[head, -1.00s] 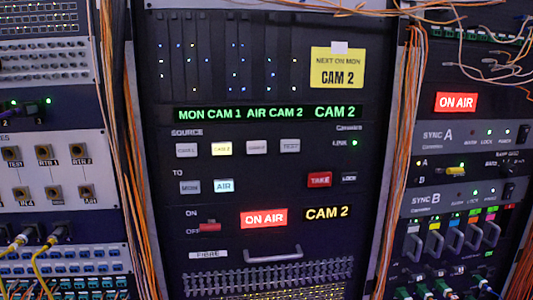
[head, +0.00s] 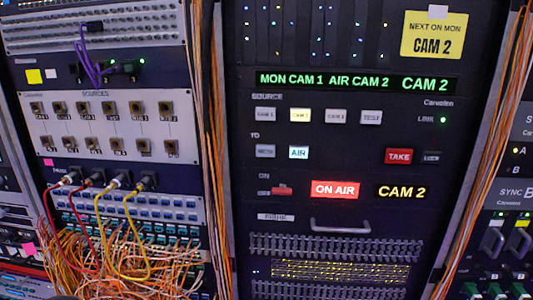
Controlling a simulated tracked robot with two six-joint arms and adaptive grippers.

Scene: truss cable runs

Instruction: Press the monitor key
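The monitor key (head: 265,151) is a dull grey square key under the "TO" label, at the left of its row on the black switcher panel (head: 345,220). It is unlit. The AIR key (head: 299,153) to its right glows pale white-blue. In the source row above, the CAM 2 key (head: 300,115) glows warm white and the CAM 1 key (head: 265,115) is grey. The green display (head: 345,82) reads "MON CAM 1 AIR CAM 2 CAM 2". A yellow note (head: 432,38) reads "NEXT ON MON CAM 2". Neither gripper is in view.
A red TAKE key (head: 399,156), a red toggle (head: 282,191), a lit ON AIR sign (head: 335,190) and a metal handle (head: 340,222) share the panel. Orange cable bundles (head: 215,150) run beside it. Loose patch cables (head: 120,260) spill out at lower left.

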